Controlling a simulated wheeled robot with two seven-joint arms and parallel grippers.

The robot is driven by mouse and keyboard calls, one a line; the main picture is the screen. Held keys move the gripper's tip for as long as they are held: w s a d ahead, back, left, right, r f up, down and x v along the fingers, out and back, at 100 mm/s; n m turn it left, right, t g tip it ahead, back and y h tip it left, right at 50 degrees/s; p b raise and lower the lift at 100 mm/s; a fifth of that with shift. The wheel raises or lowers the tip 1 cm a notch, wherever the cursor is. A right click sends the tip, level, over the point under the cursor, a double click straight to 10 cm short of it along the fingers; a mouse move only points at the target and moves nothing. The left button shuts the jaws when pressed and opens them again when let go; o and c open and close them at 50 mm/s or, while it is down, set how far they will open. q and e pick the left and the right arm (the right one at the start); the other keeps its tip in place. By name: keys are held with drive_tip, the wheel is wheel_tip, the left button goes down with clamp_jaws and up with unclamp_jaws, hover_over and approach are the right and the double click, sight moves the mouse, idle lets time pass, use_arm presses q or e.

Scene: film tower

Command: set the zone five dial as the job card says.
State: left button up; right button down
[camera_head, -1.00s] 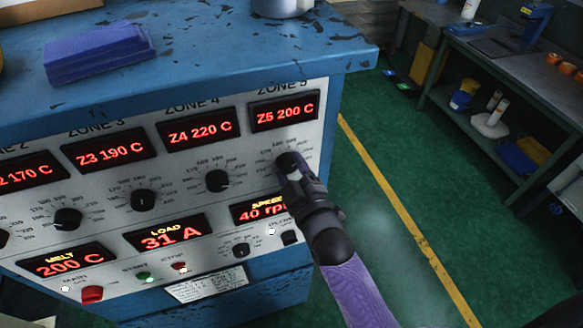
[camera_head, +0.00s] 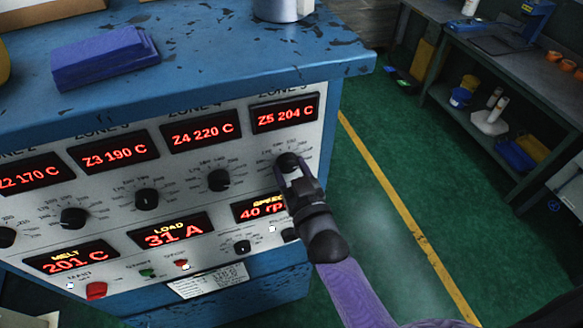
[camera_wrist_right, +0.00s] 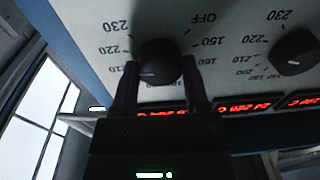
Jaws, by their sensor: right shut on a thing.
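The zone five dial (camera_head: 288,162) is a black knob under the red Z5 display (camera_head: 285,114), which reads 204 C. My right gripper (camera_head: 292,172) is shut on this dial at the panel's right side. In the right wrist view the dial (camera_wrist_right: 158,62) sits between the two fingers of my right gripper (camera_wrist_right: 160,85), with printed numbers around it. A white job card (camera_head: 208,281) with print too small to read is fixed low on the panel. My left gripper is not in view.
The zone four dial (camera_head: 219,180) is left of my gripper, under a display reading 220 C. A red button (camera_head: 96,290) is at the lower left. A blue block (camera_head: 105,58) lies on the cabinet top. Green floor (camera_head: 430,190) is clear to the right.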

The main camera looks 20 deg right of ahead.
drive_tip(key=shift+f+m, duration=0.1)
drive_tip(key=shift+m, duration=0.4)
idle(0.3)
drive_tip(key=shift+c, duration=0.5)
unclamp_jaws()
drive_tip(key=s+b, duration=0.1)
drive_tip(key=s, duration=0.9)
drive_tip(key=shift+d+f, duration=0.25)
drive_tip(key=shift+d, duration=0.05)
